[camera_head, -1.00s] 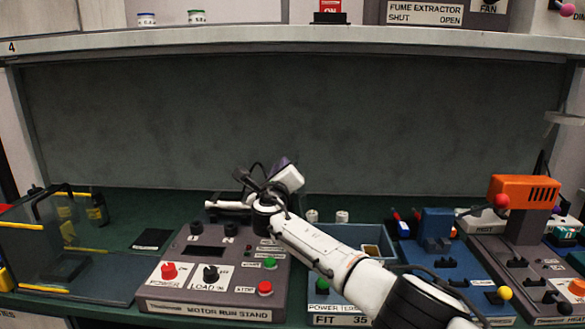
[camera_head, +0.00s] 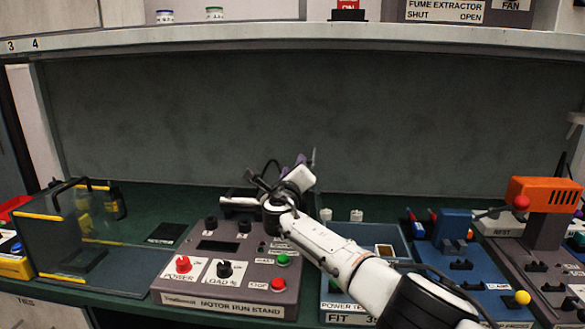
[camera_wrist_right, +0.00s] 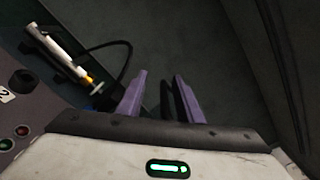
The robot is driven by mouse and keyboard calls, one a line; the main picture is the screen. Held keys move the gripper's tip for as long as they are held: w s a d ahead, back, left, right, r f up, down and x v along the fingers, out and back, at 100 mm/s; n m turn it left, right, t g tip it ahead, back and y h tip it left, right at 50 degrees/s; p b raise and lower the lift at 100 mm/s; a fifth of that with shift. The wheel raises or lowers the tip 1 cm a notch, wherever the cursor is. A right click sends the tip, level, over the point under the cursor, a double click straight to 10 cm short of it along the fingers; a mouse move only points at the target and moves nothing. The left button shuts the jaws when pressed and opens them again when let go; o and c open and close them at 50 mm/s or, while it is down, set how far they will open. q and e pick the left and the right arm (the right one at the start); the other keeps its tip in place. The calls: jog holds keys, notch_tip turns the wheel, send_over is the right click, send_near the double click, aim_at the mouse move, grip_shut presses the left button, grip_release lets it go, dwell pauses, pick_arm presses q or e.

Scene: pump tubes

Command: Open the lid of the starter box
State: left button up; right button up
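I see no box labelled as the starter box. A clear-walled box with yellow edges and a black handle (camera_head: 62,226) stands at the far left of the bench; I cannot tell if it is the starter box. My right gripper (camera_head: 306,160) is raised behind the motor run stand (camera_head: 225,304), far to the right of that clear box. In the right wrist view its two purple fingers (camera_wrist_right: 158,95) stand apart with nothing clearly held between them; a dark strip shows behind them. My left gripper is not in view.
A blue-grey tray labelled FIT (camera_head: 396,240) lies right of the stand. A blue fixture (camera_head: 455,250) and a dark unit with an orange head (camera_head: 543,194) are farther right. A white cylindrical tool with a cable (camera_wrist_right: 52,48) lies near my gripper. The shelf (camera_head: 300,37) crosses above.

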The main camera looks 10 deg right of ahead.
jog(key=shift+s+d+f, duration=0.1)
jog(key=shift+d+f, duration=0.15)
jog(key=shift+f, duration=0.4)
jog(key=r+p+v, duration=0.1)
jog(key=p+v, duration=0.2)
jog(key=v, duration=0.7)
jog(key=shift+a, duration=0.25)
jog(key=shift+s+r, duration=0.1)
jog(key=shift+r, duration=0.05)
jog(key=p+v, duration=0.1)
jog(key=v, duration=1.1)
jog(key=shift+d+r, duration=0.1)
dwell(0.4)
